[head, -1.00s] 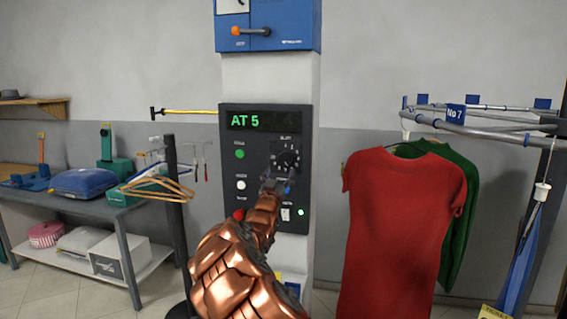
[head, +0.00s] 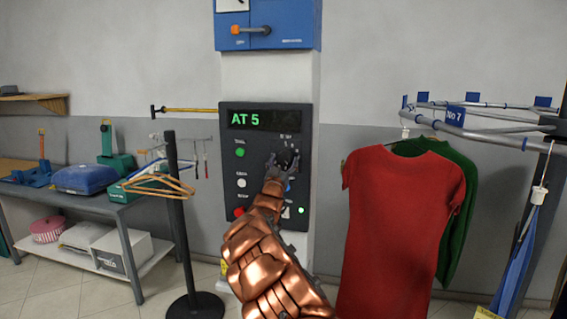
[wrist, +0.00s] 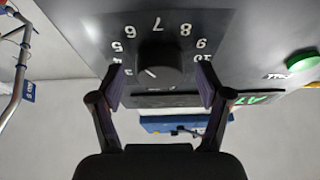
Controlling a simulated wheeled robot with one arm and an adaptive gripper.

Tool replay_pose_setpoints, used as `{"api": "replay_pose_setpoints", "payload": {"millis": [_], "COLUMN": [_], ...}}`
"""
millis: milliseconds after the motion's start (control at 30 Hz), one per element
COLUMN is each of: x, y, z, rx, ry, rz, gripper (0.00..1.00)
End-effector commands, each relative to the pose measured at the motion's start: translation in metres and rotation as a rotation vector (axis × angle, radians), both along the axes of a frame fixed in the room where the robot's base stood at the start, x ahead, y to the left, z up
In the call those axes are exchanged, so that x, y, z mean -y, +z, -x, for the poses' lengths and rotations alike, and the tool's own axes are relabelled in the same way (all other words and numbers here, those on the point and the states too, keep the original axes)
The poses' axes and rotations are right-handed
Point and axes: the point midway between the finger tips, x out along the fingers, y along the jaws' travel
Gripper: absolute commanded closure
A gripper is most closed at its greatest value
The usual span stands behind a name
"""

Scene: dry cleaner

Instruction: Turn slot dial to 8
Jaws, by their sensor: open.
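The slot dial (wrist: 158,68) is a round dark knob on a dark panel (head: 262,200), with white numbers around it. In the wrist view the numbers appear turned over, with 7 at the top and 8 just right of it. A short white mark on the knob points to the lower left, away from 8; the number there is hard to read. My gripper (wrist: 160,90) is open, one finger on each side of the knob; contact is unclear. In the head view my gripper (head: 280,168) partly covers the dial (head: 291,160). The green display (head: 251,120) reads "AT 5".
Green, white and red buttons (head: 240,183) line the panel's left side. A blue box (head: 270,28) with an orange-knobbed lever is above. A stand with wooden hangers (head: 160,184) is at left; a rail with a red garment (head: 400,220) is at right.

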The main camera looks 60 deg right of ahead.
Motion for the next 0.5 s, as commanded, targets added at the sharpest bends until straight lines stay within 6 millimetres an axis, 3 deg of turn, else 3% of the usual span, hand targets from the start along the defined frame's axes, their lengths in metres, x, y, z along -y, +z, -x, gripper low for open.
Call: {"api": "replay_pose_setpoints", "payload": {"millis": [67,500], "x": [-0.0001,-0.0004], "y": [-0.0001,-0.0002], "z": [-0.0001,-0.0003], "rx": [0.000,0.000], "ry": [0.000,0.001], "rz": [0.000,0.000], "gripper": [0.23,0.68]}}
